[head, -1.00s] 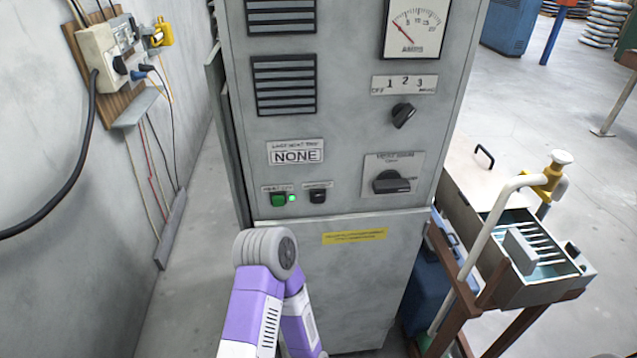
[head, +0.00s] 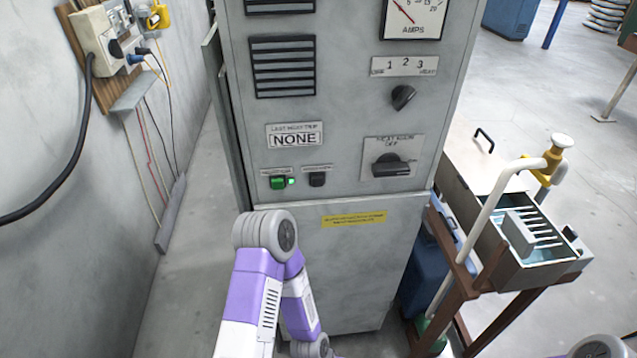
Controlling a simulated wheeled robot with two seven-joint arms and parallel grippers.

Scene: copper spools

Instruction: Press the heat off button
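The grey control cabinet (head: 345,262) stands in front of me in the head view. A black button (head: 317,180) sits further right. Small labels above both buttons are too small to read for certain. One of my purple and white arms rises from the bottom, its grey elbow just below the green button in the picture. Neither gripper is in view.
A rotary heat knob (head: 392,167) and a smaller numbered selector (head: 403,97) are on the panel. A trolley with an open metal box (head: 540,270) stands close at the right. A wall with a socket board (head: 88,75) and hanging cables is at the left.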

